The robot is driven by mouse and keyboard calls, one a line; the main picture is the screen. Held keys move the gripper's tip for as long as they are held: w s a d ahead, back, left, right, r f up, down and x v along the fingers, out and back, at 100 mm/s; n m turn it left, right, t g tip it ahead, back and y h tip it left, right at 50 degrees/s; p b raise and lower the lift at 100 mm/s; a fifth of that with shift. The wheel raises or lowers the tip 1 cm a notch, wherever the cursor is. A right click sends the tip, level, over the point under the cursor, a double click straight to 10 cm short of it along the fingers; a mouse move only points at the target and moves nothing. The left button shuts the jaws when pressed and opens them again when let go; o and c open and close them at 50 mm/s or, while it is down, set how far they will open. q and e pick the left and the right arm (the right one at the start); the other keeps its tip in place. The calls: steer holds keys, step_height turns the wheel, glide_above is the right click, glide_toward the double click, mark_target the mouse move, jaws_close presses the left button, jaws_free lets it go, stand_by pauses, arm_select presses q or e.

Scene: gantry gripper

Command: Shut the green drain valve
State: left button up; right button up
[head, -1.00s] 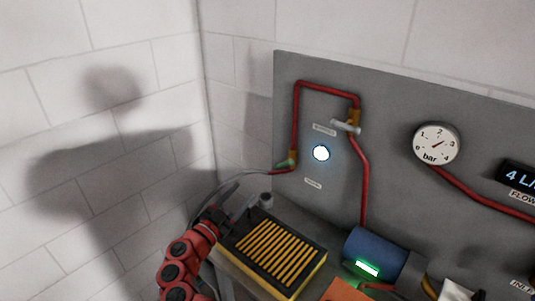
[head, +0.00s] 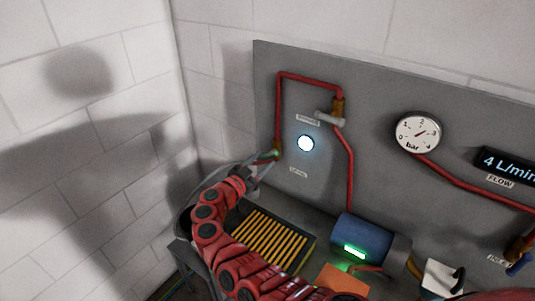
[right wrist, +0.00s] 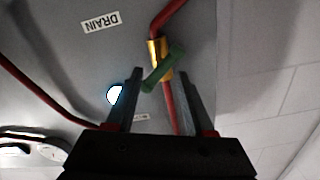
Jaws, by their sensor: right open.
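The green drain valve's handle (right wrist: 163,70) sits on a brass body (right wrist: 157,48) on a red pipe, and lies slanted across that pipe in the right wrist view. A DRAIN label (right wrist: 100,22) shows upside down beside it. My right gripper (right wrist: 160,80) is open, with the green handle showing between its fingertips; I cannot tell whether a finger touches it. In the head view the right gripper (head: 257,171) is at the lower left of the panel, just below the green valve (head: 274,154), which is small and partly hidden there. My left gripper is not in view.
The grey panel (head: 385,190) carries a lit round lamp (head: 306,143), a grey-handled valve (head: 330,118), a bar gauge (head: 417,134) and a blue cylinder (head: 362,237). A yellow-slatted tray (head: 268,238) lies below, partly behind my arm. White block walls stand left and behind.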

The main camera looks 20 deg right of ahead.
mark_target(268, 157)
steer(key=shift+x, duration=1.55)
